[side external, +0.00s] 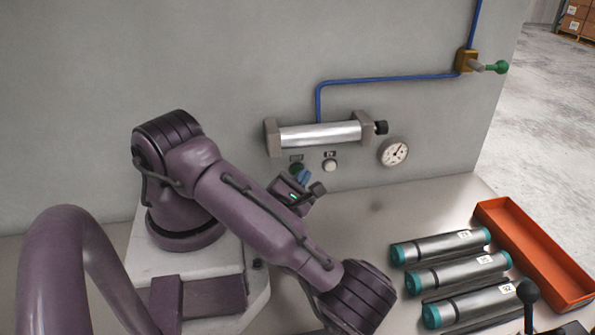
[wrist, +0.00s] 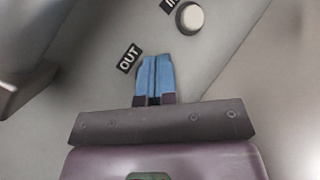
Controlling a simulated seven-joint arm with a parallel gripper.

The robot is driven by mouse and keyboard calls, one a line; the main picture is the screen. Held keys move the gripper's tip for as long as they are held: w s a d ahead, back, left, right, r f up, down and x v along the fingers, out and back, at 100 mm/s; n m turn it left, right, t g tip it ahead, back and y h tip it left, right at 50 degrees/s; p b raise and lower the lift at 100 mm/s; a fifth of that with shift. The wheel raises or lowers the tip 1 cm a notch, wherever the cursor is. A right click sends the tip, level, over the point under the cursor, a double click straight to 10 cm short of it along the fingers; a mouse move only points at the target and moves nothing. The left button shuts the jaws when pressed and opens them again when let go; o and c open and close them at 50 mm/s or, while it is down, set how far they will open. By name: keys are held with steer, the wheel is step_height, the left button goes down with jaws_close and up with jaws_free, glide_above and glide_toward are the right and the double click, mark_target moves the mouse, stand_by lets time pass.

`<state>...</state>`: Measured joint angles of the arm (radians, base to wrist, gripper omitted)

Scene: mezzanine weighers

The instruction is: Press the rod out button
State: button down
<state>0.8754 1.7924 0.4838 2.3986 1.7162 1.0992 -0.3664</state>
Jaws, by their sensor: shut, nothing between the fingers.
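The air cylinder (side external: 320,135) is mounted on the grey wall with two buttons below it. The left button is dark green (side external: 296,167), under a small label. The right button is white (side external: 330,165) and also shows in the wrist view (wrist: 191,17), beside a partly cut-off label. The OUT label (wrist: 129,58) is just left of my blue fingertips in the wrist view. My gripper (side external: 303,176) is shut and empty, its fingertips at the green button's lower right. In the wrist view my gripper (wrist: 154,62) hides that button. I cannot tell whether they touch.
A round gauge (side external: 394,152) is right of the buttons. A blue air line (side external: 390,79) runs to a brass valve with a green knob (side external: 501,67). Three steel cylinders with teal ends (side external: 465,281) lie on the table near an orange tray (side external: 535,250).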

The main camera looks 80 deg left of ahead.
steer(key=shift+a, duration=0.4)
stand_by(0.4)
stand_by(0.4)
steer(key=shift+d, duration=0.85)
steer(key=shift+d, duration=2.5)
